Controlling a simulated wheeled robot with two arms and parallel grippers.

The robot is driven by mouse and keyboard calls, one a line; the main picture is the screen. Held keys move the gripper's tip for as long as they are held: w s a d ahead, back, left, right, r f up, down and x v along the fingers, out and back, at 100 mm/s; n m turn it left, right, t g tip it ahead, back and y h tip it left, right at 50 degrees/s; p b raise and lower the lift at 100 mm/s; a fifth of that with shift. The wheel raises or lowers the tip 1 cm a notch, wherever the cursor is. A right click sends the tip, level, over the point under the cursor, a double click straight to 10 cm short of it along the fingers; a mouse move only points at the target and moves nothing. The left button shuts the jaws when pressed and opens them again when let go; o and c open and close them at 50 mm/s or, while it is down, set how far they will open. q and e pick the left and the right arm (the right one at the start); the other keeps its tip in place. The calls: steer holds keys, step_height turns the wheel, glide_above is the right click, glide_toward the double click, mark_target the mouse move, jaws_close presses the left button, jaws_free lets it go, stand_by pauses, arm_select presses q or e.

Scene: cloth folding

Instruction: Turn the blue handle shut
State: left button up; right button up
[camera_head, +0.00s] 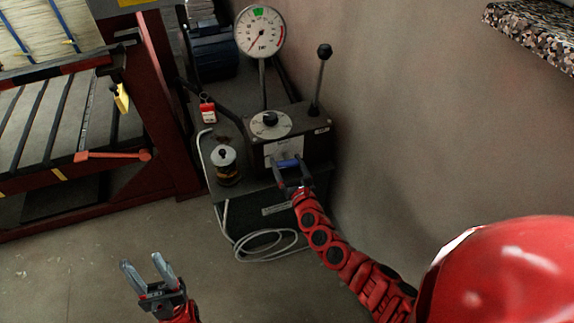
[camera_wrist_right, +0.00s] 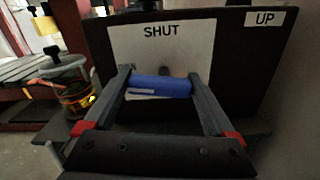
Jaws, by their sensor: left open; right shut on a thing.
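The blue handle (camera_head: 288,163) is on the front of a dark control box (camera_head: 322,143). In the right wrist view the blue handle (camera_wrist_right: 161,87) lies roughly level, below the word SHUT on a white plate (camera_wrist_right: 190,45). My right gripper (camera_head: 292,172) is shut on the handle, with one finger at each end of it in the wrist view (camera_wrist_right: 160,85). The handle's mount behind it is mostly hidden. My left gripper (camera_head: 149,268) is open and empty, low over the floor at the lower left.
A gauge (camera_head: 259,31) and a black-knobbed lever (camera_head: 319,80) rise at the box. A jar-like can (camera_head: 226,165) stands left of it, near a coiled white cable (camera_head: 265,243). A red-framed rack (camera_head: 165,100) is at left. A wall (camera_head: 430,120) bounds the right. The floor in front is clear.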

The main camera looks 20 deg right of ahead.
steer(key=m+b, duration=0.2)
steer(key=m, duration=0.2)
steer(key=shift+d+f+m+b, duration=0.1)
steer(key=shift+m+b, duration=0.2)
steer(key=m+b, duration=0.1)
steer(key=m, duration=0.2)
steer(key=shift+d+m+b, duration=0.1)
steer(key=shift+m+b, duration=0.2)
steer(key=shift+m, duration=0.1)
steer(key=m+b, duration=0.1)
steer(key=m, duration=0.2)
steer(key=shift+r, duration=0.2)
steer(key=m, duration=0.4)
steer(key=shift+d+m, duration=0.2)
steer(key=shift+m, duration=0.1)
steer(key=o, duration=1.1)
steer(key=shift+c, duration=0.2)
steer(key=s, duration=1.7)
steer(key=shift+s+d, duration=0.2)
steer(key=shift+d, duration=0.1)
